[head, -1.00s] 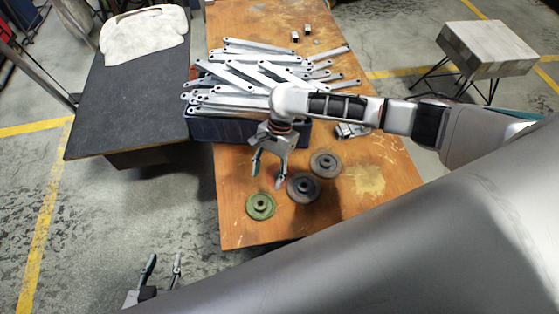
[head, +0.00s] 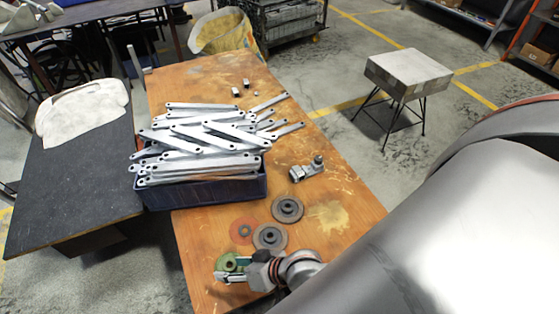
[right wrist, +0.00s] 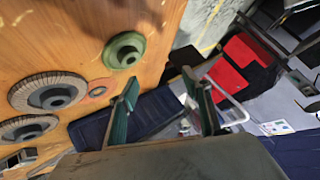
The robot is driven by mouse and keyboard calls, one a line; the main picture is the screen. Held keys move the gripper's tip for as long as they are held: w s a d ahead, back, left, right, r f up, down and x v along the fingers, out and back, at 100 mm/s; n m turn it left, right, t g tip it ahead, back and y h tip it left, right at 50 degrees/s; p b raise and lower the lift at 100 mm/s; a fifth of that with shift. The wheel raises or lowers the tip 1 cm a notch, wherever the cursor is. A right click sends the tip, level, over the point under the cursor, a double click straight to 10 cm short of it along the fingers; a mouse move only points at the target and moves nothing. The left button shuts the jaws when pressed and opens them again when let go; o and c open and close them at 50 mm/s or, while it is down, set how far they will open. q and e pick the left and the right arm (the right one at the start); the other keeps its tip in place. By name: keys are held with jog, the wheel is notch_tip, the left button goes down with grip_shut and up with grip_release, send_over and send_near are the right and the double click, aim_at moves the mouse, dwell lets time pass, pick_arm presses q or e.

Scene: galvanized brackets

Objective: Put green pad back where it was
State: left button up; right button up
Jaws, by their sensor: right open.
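The green pad (head: 227,261) is a round disc with a raised hub, lying flat on the wooden table near its front left edge. My right gripper (head: 222,271) is beside it in the head view, partly covering its near side. In the right wrist view the gripper (right wrist: 160,77) is open and empty, with the green pad (right wrist: 124,48) beyond and left of its fingers, not between them. A thin red disc (head: 243,231) lies beside the pad; it also shows in the right wrist view (right wrist: 97,89). My left gripper is out of view.
Two grey flap discs (head: 287,209) (head: 270,237) lie close by on the table (head: 345,215). A blue crate (head: 215,192) piled with metal brackets stands behind them. A small metal fixture (head: 307,169) is to the right. A dark bench is at left.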

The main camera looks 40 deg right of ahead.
jog(key=s+d+r+n+t+h, duration=0.1)
jog(key=s+d+n+t+h, duration=0.1)
jog(key=d, duration=1)
jog(key=s+n+h, duration=0.1)
jog(key=s+n, duration=0.1)
jog(key=s, duration=0.1)
jog(key=shift+s+r+t+h, duration=0.3)
jog(key=shift+s+r, duration=0.05)
jog(key=shift+s, duration=0.05)
